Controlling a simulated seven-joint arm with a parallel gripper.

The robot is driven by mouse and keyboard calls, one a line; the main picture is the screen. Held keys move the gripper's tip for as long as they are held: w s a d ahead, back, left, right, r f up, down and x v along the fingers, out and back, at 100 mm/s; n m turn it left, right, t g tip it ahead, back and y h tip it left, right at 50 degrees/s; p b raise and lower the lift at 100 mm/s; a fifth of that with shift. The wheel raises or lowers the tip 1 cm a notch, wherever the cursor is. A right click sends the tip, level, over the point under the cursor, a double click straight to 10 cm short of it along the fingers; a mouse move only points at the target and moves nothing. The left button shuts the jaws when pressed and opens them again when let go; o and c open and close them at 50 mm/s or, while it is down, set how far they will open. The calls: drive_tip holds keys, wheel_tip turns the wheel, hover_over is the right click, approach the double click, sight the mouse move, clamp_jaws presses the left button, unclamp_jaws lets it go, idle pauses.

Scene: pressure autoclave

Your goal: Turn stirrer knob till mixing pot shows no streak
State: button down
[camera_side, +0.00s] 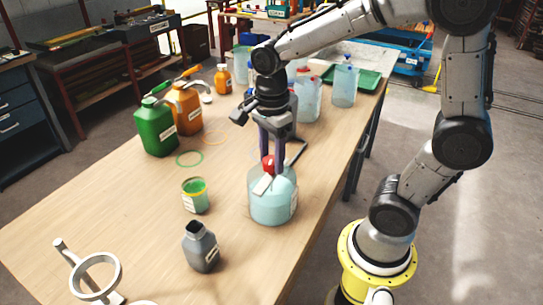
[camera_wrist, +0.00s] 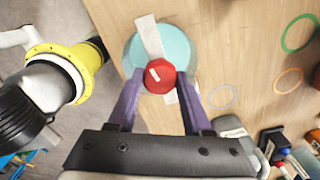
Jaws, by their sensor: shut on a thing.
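The mixing pot (camera_side: 272,204) is a round, clear vessel of pale blue liquid standing upright near the table's right edge. Its red stirrer knob (camera_side: 268,163) sits on top and shows from above in the wrist view (camera_wrist: 160,77). A pale flat strip (camera_wrist: 148,38) extends from the knob across the pot's top. My gripper (camera_side: 270,160) points down over the pot, its purple fingers shut on the knob, one on each side. The liquid looks an even pale blue in the side view; a faint streak would be too small to tell. My fingers hide part of the knob.
Green (camera_side: 155,128) and orange (camera_side: 186,108) jugs stand farther back. Clear bottles (camera_side: 308,98) and a green tray (camera_side: 368,80) are behind. The front-left table holds a ring stand (camera_side: 95,274).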

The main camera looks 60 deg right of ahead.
sight(272, 160)
drive_tip(key=shift+c, duration=1.6)
unclamp_jaws()
drive_tip(key=shift+r, duration=0.1)
wheel_tip(272, 160, up, 14)
